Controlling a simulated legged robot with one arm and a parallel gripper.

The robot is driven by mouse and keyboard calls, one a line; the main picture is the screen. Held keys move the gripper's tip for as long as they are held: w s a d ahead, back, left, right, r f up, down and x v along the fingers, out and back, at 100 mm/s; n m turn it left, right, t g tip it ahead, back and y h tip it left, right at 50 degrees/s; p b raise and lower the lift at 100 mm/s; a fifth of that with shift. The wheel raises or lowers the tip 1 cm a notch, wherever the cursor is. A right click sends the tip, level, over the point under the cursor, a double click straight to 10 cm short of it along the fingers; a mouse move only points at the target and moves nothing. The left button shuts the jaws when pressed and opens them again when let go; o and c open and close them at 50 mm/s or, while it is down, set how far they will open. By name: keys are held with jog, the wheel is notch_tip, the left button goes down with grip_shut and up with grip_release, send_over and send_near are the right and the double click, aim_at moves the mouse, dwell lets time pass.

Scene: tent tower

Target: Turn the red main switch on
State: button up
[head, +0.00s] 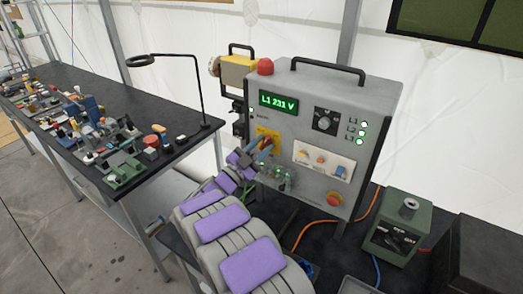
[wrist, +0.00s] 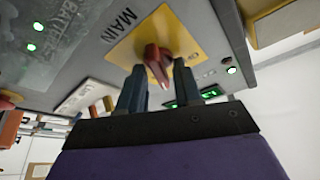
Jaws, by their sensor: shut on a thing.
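The red main switch (wrist: 157,62) is a rotary handle on a yellow plate (wrist: 186,38) beside the word MAIN. In the head view the yellow plate (head: 264,132) is on the front of a grey control panel (head: 300,85), with the switch largely hidden by my gripper (head: 262,152). In the wrist view my gripper (wrist: 158,88) has its two blue-grey fingers either side of the red handle and is shut on it. The panel's green display (head: 279,101) reads L1 231 V. Several green lamps (head: 364,125) are lit.
A black dial (head: 325,121), a white plate of small switches (head: 322,160) and two red buttons, one on top (head: 265,67) and one low (head: 334,199), are near. A cluttered bench (head: 180,147) stands left. A green box (head: 398,228) with cables sits right.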

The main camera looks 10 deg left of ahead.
jog(key=shift+a+m+g+h+b, duration=0.15)
jog(key=shift+m+g+h+b, duration=0.45)
jog(key=shift+m, duration=1.1)
jog(key=shift+f+m+b, duration=0.15)
jog(key=shift+m+b, duration=0.15)
jog(key=shift+m, duration=0.1)
dwell(3.1)
jog(key=o, duration=0.7)
jog(key=shift+c, duration=0.2)
jog(key=shift+s, duration=0.15)
jog(key=p+v, duration=0.2)
jog(key=v, duration=1.5)
jog(key=shift+a+p, duration=0.25)
jog(key=shift+p, duration=0.05)
